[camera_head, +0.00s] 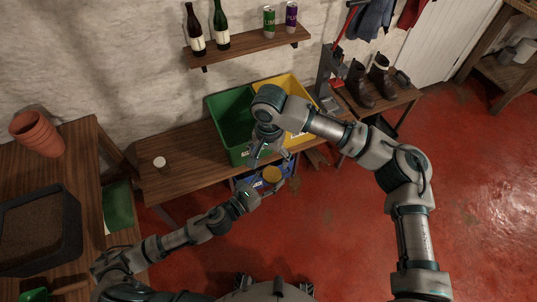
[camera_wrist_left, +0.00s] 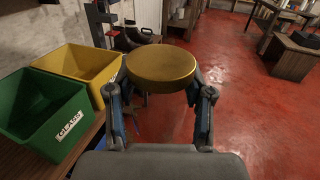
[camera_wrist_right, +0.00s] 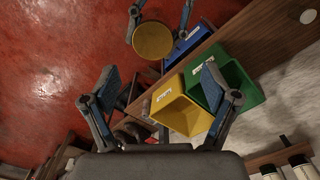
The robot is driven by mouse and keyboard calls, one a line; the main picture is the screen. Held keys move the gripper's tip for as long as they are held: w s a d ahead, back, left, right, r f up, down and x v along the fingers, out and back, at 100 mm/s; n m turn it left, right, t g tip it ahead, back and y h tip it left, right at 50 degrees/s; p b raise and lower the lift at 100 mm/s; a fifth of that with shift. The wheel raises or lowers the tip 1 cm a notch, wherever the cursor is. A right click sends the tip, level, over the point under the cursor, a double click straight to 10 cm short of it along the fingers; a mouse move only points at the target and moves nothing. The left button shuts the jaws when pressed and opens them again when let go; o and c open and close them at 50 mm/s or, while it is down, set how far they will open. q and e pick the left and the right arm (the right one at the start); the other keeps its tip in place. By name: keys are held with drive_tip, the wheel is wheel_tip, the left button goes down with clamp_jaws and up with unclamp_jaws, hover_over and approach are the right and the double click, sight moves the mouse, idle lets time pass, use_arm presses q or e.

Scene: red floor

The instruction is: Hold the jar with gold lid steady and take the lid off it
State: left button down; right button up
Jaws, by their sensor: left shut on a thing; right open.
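The jar's gold lid (camera_head: 271,174) shows below my right gripper in the head view. In the left wrist view the lid (camera_wrist_left: 161,66) sits between the fingers of my left gripper (camera_wrist_left: 160,100), which is shut on the jar. The jar's body is hidden under the lid. The right wrist view shows the round lid top (camera_wrist_right: 153,40) with the left gripper's fingers on both sides. My right gripper (camera_wrist_right: 160,78) is open and empty, apart from the lid; in the head view it (camera_head: 265,153) points down near the bench edge.
A green bin (camera_head: 229,111) and a yellow bin (camera_head: 296,88) stand on the wooden bench (camera_head: 180,175). A blue bin (camera_wrist_right: 201,39) is near the bench's front edge. A white cup (camera_head: 159,162) stands on the bench at left. Red floor (camera_head: 330,245) is clear in front.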

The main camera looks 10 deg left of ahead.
sight(269, 173)
drive_tip(key=f, duration=0.7)
drive_tip(key=shift+d, duration=0.25)
drive_tip(key=shift+a+f, duration=0.2)
drive_tip(key=shift+f, duration=0.15)
drive_tip(key=c, duration=1.3)
